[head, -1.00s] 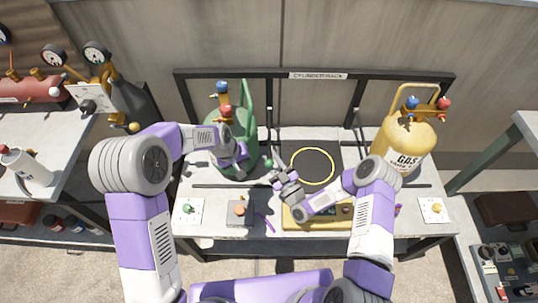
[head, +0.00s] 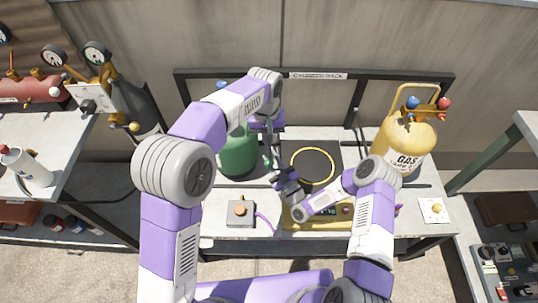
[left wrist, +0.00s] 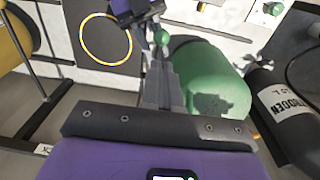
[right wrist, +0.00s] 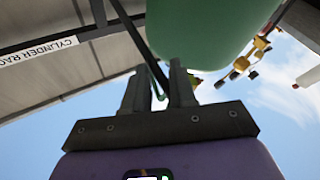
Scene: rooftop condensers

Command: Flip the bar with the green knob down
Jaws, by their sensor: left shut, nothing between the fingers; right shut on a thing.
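The green knob (head: 267,161) is at the near end of the bar beside the green cylinder; it also shows in the left wrist view (left wrist: 161,37). Most of the bar is hidden by my left gripper in the head view. My right gripper (head: 276,176) is shut at the bar's knob end; the right wrist view shows a thin dark bar (right wrist: 148,55) running between its fingers. My left gripper (left wrist: 160,70) is shut and empty. Its fingertips point at the knob, close to it; whether they touch the bar I cannot tell.
The green cylinder (head: 238,153) stands just left of the knob, under my left forearm. A yellow gas cylinder (head: 403,145) stands at the right. A yellow ring on a dark pad (head: 313,166) lies between them. The black rack frame (head: 225,73) runs behind.

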